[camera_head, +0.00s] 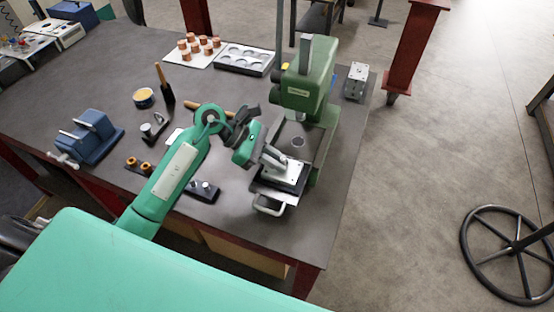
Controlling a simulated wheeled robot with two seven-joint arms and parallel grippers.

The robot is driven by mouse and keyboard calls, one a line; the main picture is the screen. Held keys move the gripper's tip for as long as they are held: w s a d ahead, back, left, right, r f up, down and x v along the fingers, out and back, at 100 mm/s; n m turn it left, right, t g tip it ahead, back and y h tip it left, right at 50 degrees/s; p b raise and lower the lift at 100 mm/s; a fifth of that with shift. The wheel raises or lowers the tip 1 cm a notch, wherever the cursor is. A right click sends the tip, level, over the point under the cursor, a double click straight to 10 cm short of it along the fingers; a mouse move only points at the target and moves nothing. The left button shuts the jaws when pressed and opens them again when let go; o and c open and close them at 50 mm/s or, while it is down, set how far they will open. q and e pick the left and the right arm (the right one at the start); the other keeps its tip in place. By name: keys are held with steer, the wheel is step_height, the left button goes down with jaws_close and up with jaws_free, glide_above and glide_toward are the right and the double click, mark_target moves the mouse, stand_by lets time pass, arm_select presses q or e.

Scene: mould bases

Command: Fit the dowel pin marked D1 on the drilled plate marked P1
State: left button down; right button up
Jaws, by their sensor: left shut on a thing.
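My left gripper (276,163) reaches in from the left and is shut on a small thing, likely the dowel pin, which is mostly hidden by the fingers. It is right over a pale metal drilled plate (292,171), which lies on a dark base in front of the green press. The fingertips are close to the plate; whether the pin touches it or is in a hole I cannot tell. The D1 and P1 marks are not readable. A dark holder (205,192) with small metal pieces sits left of the plate. My right gripper is not in view.
The green press (308,85) stands behind the plate. A metal block with holes (356,80) is at the right back. A blue vise (88,137), a brush (165,88), copper pieces (196,45) and a dark tray (244,60) are on the table (75,75).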

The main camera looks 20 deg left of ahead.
arm_select(q)
steer(key=c, duration=1.3)
jaws_free()
steer(key=shift+c, duration=0.2)
steer(key=shift+a+r+b, duration=0.25)
steer(key=shift+a+b, duration=0.1)
steer(key=shift+a, duration=0.25)
steer(key=b+v, duration=0.4)
steer(key=v, duration=0.8)
steer(key=shift+a+r, duration=0.2)
steer(key=shift+r, duration=0.05)
steer(key=shift+s, duration=0.15)
